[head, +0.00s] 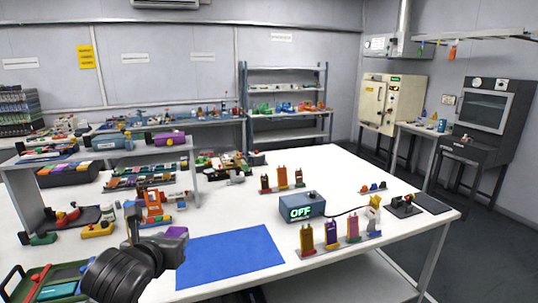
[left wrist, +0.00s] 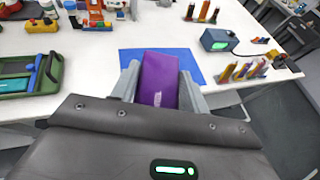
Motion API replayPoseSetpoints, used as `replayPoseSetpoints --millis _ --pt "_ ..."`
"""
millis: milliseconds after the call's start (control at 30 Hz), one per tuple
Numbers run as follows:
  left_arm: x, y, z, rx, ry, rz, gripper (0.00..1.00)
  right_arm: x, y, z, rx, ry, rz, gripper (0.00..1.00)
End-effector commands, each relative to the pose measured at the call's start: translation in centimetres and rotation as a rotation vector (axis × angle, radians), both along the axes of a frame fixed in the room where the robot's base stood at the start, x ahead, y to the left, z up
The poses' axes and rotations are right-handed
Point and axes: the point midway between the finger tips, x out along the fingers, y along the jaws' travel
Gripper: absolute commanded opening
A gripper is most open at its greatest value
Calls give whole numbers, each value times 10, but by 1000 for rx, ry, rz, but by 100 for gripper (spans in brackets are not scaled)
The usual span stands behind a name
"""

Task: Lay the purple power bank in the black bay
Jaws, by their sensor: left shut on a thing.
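My left gripper (head: 172,238) is shut on the purple power bank (head: 178,232), above the front of the white table, at the left edge of the blue mat. In the left wrist view the power bank (left wrist: 159,80) stands up between the two grey fingers (left wrist: 160,88). My right gripper is not in view.
A blue mat (head: 228,257) lies bare on the white table (head: 330,185). A blue box reading OFF (head: 302,206) and several upright coloured cells (head: 330,238) stand to its right. A green tray (head: 45,285) is at front left; a raised shelf (head: 195,160) stands behind.

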Motion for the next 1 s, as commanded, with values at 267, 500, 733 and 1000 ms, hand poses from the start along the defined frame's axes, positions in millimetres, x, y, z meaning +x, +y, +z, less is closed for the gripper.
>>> replayPoseSetpoints --millis 267,500,733,1000 --pt "0 0 1 -1 -1 0 18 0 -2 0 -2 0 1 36" --pt "0 0 1 -1 -2 0 18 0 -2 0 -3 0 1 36" --pt "0 0 1 -1 -2 0 18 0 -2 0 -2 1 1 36" --pt "-4 3 -19 8 -2 12 18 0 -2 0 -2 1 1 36"
